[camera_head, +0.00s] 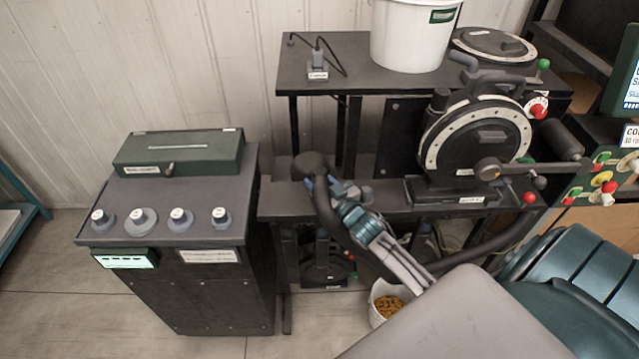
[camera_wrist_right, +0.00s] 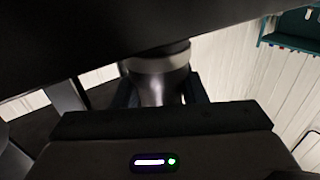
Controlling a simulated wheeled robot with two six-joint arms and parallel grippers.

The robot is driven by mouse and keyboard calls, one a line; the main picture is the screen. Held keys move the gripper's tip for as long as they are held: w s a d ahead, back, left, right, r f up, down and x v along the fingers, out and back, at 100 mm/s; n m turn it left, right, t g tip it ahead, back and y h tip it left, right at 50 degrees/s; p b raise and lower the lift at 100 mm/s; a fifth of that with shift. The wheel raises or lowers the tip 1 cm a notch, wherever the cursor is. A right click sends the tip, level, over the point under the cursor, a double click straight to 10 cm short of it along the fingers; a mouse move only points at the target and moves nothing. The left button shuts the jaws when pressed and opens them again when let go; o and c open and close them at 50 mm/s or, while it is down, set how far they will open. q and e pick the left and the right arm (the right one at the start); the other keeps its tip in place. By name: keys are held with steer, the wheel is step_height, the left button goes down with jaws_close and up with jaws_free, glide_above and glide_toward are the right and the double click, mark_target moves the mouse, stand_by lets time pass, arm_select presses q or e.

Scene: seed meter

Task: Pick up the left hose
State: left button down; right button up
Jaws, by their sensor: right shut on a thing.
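The left hose (camera_head: 325,215) is a thick black tube. Its bent upper end stands near the left end of the long black bench, and its lower part curves down and to the right behind my arm. My right gripper (camera_head: 320,184) is shut on the hose just below this bend. In the right wrist view a dark tube with a grey collar (camera_wrist_right: 158,62) sits between the two blue fingers (camera_wrist_right: 160,92); a large dark shape covers the top of that view. Whether the hose end touches the bench is unclear. My left gripper is not in view.
The black seed meter (camera_head: 478,140) with a pale dotted ring stands to the right on the bench (camera_head: 400,193). A white bucket (camera_head: 412,35) is behind. A seed pail (camera_head: 377,295) is below my arm.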

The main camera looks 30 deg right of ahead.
mark_target(326, 180)
steer(key=shift+r, duration=0.6)
step_height(326, 180, up, 2)
steer(key=shift+r+b, duration=0.2)
steer(key=shift+b, duration=0.45)
steer(key=s+a+r+b, duration=0.1)
steer(key=s+a+b, duration=0.15)
steer(key=s, duration=0.45)
steer(key=s+a+b, duration=0.2)
steer(key=s+b, duration=0.1)
steer(key=s, duration=0.4)
step_height(326, 180, up, 6)
steer(key=s+p, duration=0.1)
steer(key=p, duration=0.4)
steer(key=shift+a+r, duration=0.2)
steer(key=shift+r, duration=0.05)
steer(key=shift+s+f, duration=0.1)
